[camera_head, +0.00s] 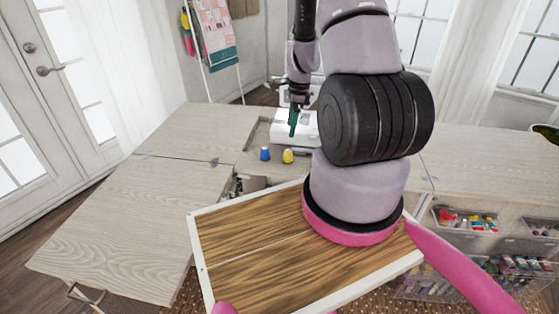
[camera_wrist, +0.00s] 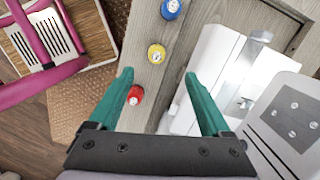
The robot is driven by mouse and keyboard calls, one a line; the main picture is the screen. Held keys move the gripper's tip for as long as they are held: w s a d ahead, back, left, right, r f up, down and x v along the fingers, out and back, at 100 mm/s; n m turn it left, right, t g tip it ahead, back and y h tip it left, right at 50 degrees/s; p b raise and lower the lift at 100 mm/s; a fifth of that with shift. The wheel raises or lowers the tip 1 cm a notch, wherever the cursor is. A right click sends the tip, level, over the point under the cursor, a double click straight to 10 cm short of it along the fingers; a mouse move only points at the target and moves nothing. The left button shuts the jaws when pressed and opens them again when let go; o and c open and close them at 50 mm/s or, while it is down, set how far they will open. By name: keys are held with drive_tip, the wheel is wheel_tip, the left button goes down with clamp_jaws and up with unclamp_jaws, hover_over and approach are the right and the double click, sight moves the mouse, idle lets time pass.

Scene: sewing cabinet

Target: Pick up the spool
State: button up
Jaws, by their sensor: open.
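Three spools stand in a row on the wooden cabinet top. The blue spool (camera_head: 265,154) and the yellow spool (camera_head: 288,156) show in the head view. In the wrist view I see the blue spool (camera_wrist: 170,9) at the top edge, the yellow spool (camera_wrist: 157,53) below it and the red spool (camera_wrist: 135,95) beside my left finger. The red spool is hidden in the head view, where my arm covers that area. My gripper (camera_head: 293,133) is open and empty above the cabinet. Its teal fingers (camera_wrist: 158,78) are spread wide in the wrist view, with the yellow spool just beyond the fingertips.
A white sewing machine (camera_head: 294,129) stands close to the spools; it also shows to their right in the wrist view (camera_wrist: 205,70). The cabinet's left leaf (camera_head: 130,215) is clear. Clear bins (camera_head: 466,218) with colored supplies hang at the right.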

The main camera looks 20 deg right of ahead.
sight(288, 152)
drive_tip(key=f, duration=0.6)
drive_tip(key=shift+s+a, duration=0.15)
drive_tip(key=shift+a, duration=0.15)
drive_tip(key=shift+a+f, duration=0.15)
drive_tip(key=shift+f, duration=1.45)
drive_tip(key=shift+a+f, duration=0.1)
drive_tip(key=shift+f, duration=1.45)
clamp_jaws()
drive_tip(key=shift+w+r, duration=0.15)
drive_tip(key=shift+w, duration=0.05)
